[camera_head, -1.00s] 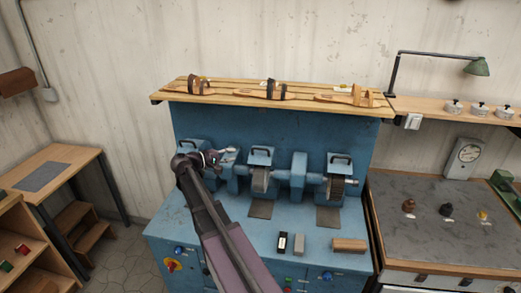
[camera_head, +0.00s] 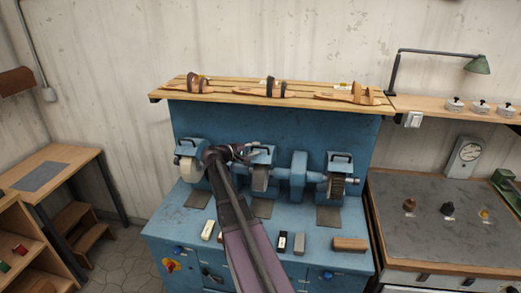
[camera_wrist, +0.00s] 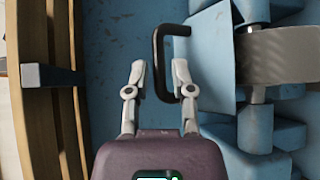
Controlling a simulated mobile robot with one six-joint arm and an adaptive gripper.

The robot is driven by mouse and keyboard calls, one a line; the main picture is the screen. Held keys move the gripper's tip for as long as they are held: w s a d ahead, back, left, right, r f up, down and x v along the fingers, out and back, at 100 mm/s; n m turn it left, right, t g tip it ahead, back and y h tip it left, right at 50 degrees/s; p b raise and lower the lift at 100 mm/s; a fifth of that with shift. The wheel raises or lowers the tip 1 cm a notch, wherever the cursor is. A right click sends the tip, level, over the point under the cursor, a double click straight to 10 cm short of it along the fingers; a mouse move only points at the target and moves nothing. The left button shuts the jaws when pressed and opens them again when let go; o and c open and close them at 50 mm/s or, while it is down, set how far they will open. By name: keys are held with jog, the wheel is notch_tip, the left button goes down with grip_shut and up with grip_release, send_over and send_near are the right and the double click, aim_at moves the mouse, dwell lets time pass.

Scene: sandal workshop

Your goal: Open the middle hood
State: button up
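The middle hood (camera_head: 264,157) is a blue cover with a black handle over a wheel on the blue machine, and it looks closed. In the wrist view the hood (camera_wrist: 212,62) lies right of my fingers, with its black handle (camera_wrist: 157,50) pointing left. My gripper (camera_head: 247,153) is at the hood's left side in the head view. In the wrist view my gripper (camera_wrist: 159,66) is open, with the handle's bar between its two fingertips. One finger appears in the handle's opening. I cannot tell whether either finger touches the bar.
The left hood (camera_head: 191,145) and the right hood (camera_head: 340,160) stand on either side. A wooden shelf (camera_head: 300,101) with several sandals overhangs the machine at the back. Small blocks, including a brown one (camera_head: 350,245), lie along the machine's front.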

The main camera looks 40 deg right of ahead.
jog(key=shift+s+d+f, duration=0.1)
jog(key=shift+d+f, duration=0.1)
jog(key=shift+d, duration=1)
